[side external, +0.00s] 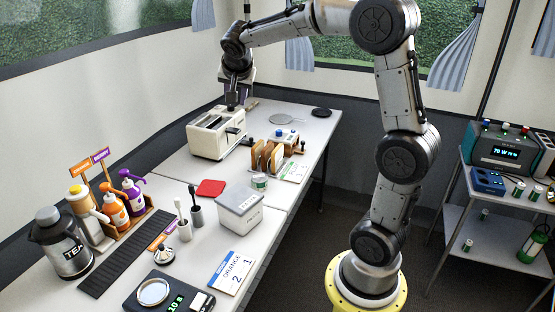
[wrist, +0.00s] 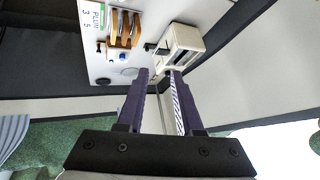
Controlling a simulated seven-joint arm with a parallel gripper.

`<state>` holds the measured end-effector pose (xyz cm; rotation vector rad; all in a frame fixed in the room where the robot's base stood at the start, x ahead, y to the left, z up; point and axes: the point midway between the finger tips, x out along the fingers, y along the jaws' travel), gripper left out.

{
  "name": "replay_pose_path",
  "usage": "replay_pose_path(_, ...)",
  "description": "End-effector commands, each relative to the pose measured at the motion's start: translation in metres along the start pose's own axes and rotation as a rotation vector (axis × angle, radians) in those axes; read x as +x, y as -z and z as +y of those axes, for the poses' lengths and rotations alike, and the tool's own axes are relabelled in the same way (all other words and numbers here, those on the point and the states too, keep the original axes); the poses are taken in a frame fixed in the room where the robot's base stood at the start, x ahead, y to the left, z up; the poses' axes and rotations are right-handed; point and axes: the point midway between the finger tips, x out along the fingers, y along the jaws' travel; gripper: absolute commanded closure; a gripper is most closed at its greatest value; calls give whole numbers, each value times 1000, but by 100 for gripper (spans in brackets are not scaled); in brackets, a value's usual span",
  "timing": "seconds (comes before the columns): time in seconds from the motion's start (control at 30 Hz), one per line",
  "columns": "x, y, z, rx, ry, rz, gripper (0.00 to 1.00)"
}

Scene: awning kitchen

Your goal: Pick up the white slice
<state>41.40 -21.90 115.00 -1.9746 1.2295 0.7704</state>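Several bread slices (side external: 266,156) stand upright in a rack on the far table, right of the cream toaster (side external: 208,142). They look tan to brown, and I cannot tell which one is the white slice. In the wrist view the slices (wrist: 123,28) are at the upper left and the toaster (wrist: 187,41) is at the upper middle. My gripper (side external: 235,106) is above and just behind the toaster, away from the slices. In the wrist view its two fingers (wrist: 157,73) are apart, with nothing between them.
A small device with a blue knob (side external: 284,136) and a green-edged card (side external: 293,171) are beside the rack. A black disc (side external: 321,113) lies at the back right. A tin (side external: 260,181), red pad (side external: 210,188) and grey box (side external: 239,209) stand nearer. Some table behind the rack is clear.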

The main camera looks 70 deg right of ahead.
Motion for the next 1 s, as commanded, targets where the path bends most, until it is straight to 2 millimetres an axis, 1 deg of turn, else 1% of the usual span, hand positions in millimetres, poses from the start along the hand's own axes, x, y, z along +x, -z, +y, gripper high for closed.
replay_pose_path(0.03,33,11,2,36,-49,8,65)
replay_pose_path(0.07,51,17,4,56,-72,14,65)
replay_pose_path(0.1,74,24,8,79,-103,22,65)
replay_pose_path(0.13,92,29,12,93,-128,25,65)
replay_pose_path(0.17,110,33,18,104,-153,28,65)
replay_pose_path(0.2,133,36,27,114,-185,29,65)
replay_pose_path(0.27,164,38,42,117,-233,22,65)
replay_pose_path(0.3,182,38,53,115,-263,14,65)
replay_pose_path(0.4,217,32,80,123,-326,-13,65)
replay_pose_path(0.5,237,23,102,131,-373,-42,65)
replay_pose_path(0.6,246,23,114,141,-391,-49,65)
replay_pose_path(0.67,251,23,117,143,-391,-48,65)
replay_pose_path(1.0,307,19,139,142,-390,-48,65)
